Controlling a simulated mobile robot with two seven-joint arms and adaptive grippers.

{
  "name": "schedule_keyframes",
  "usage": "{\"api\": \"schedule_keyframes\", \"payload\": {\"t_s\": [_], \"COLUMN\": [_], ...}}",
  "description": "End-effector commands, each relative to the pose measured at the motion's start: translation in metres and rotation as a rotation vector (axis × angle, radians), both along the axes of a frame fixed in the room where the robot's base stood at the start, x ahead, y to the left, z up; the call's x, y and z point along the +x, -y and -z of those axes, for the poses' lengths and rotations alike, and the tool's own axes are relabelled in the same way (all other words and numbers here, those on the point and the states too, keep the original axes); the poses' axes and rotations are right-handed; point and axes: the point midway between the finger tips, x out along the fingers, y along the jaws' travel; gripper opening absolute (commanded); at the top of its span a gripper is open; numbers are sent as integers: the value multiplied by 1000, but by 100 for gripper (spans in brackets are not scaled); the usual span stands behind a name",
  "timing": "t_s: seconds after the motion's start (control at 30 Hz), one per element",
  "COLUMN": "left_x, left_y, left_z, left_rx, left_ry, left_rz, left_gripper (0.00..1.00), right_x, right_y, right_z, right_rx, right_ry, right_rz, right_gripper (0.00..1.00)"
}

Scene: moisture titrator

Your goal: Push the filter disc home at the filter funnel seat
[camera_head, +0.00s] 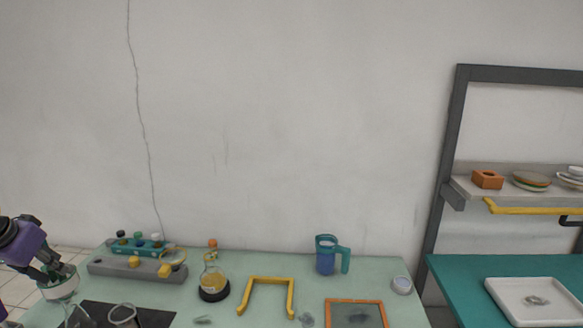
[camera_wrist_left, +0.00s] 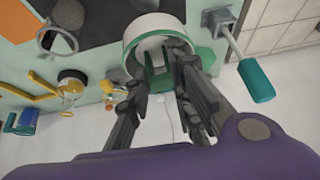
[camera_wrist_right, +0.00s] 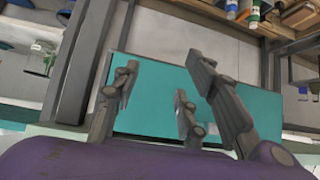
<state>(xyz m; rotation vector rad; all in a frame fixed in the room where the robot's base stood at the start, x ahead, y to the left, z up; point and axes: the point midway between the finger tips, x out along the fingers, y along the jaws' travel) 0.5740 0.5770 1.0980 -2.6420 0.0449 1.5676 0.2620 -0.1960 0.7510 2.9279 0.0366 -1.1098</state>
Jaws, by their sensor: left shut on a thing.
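My left gripper (camera_head: 60,270) is at the left end of the bench, pointing down at a round pale piece (camera_head: 62,287). In the left wrist view my left gripper (camera_wrist_left: 160,75) is shut on a green grip (camera_wrist_left: 157,62) inside a white ring with a green rim (camera_wrist_left: 132,45). I cannot tell whether this is the filter disc alone or the disc at the funnel seat; the fingers hide part of it. My right gripper (camera_wrist_right: 160,80) is open and empty, with fingers spread, in the right wrist view.
A lever with a teal handle (camera_wrist_left: 256,80) stands close beside the ring. A grey rack (camera_head: 110,267), flask (camera_head: 213,278), yellow frame (camera_head: 266,281) and blue jug (camera_head: 326,262) stand along the bench.

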Motion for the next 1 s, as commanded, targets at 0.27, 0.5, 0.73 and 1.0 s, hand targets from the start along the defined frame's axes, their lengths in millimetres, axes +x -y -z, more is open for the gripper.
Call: {"api": "schedule_keyframes", "payload": {"t_s": [0.27, 0.5, 0.73, 1.0], "left_x": [0, 0, 0, 0], "left_y": [0, 0, 0, 0], "left_z": [0, 0, 1, 1], "left_rx": [0, 0, 0, 0], "left_ry": [0, 0, -1, -1], "left_rz": [0, 0, 0, 0], "left_gripper": [26, 42, 42, 42], "right_x": [3, 9, 10, 5], "right_y": [2, 2, 1, 0], "right_z": [-1, -4, -4, -2], "right_rx": [-6, -9, -7, -2], "right_ry": [4, 14, 16, 8], "right_rz": [-7, -14, -12, -5], "right_gripper": [40, 40, 40, 40]}}
